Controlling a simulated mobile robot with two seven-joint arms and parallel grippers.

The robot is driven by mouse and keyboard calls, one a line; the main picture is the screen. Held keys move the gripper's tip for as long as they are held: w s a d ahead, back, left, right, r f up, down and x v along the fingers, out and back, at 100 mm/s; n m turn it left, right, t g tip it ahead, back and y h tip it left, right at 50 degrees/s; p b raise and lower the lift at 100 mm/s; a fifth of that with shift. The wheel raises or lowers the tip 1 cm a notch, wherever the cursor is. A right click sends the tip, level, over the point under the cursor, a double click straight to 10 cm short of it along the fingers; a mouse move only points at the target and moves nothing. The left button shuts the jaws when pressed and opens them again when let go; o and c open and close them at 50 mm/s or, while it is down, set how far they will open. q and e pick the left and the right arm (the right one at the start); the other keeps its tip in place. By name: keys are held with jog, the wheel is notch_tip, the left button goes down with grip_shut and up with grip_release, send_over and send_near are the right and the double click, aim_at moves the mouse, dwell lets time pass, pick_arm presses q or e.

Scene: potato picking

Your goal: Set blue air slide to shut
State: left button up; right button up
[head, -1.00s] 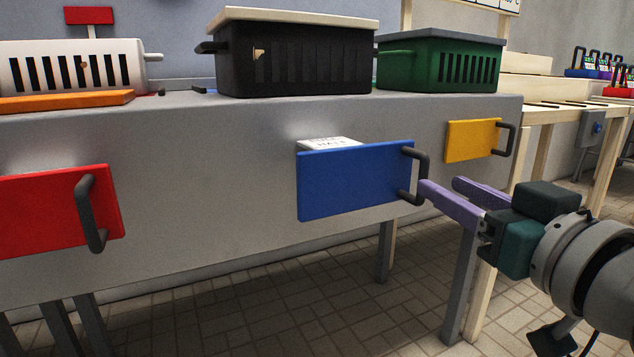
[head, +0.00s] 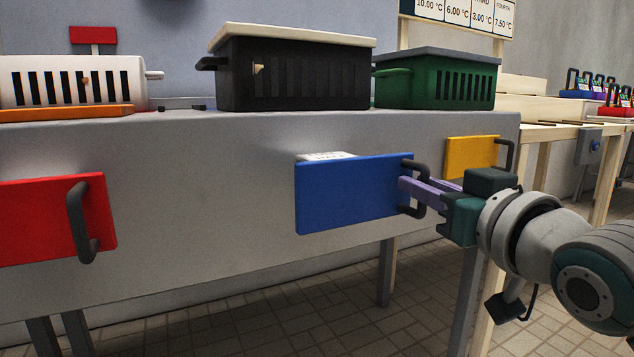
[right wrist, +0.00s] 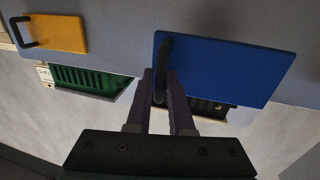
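The blue air slide (head: 352,195) is a flat blue plate on the front of the grey bench, with a dark bar handle (head: 418,208) at its right end. A white label (head: 327,157) shows partly above the plate; its lettering is mostly hidden. My right gripper (head: 413,186), with purple fingers, is at this handle. In the right wrist view the blue slide (right wrist: 225,65) lies ahead, and the handle (right wrist: 161,75) stands between the two fingers (right wrist: 160,80), which look apart. Firm contact cannot be made out. My left gripper is not in view.
A yellow slide (head: 471,157) sits to the right, behind my right gripper. A red slide (head: 45,218) is at the left. White, black (head: 290,78) and green (head: 437,82) crates stand on the bench (head: 230,140).

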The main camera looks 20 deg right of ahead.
grip_shut()
dwell(1.0)
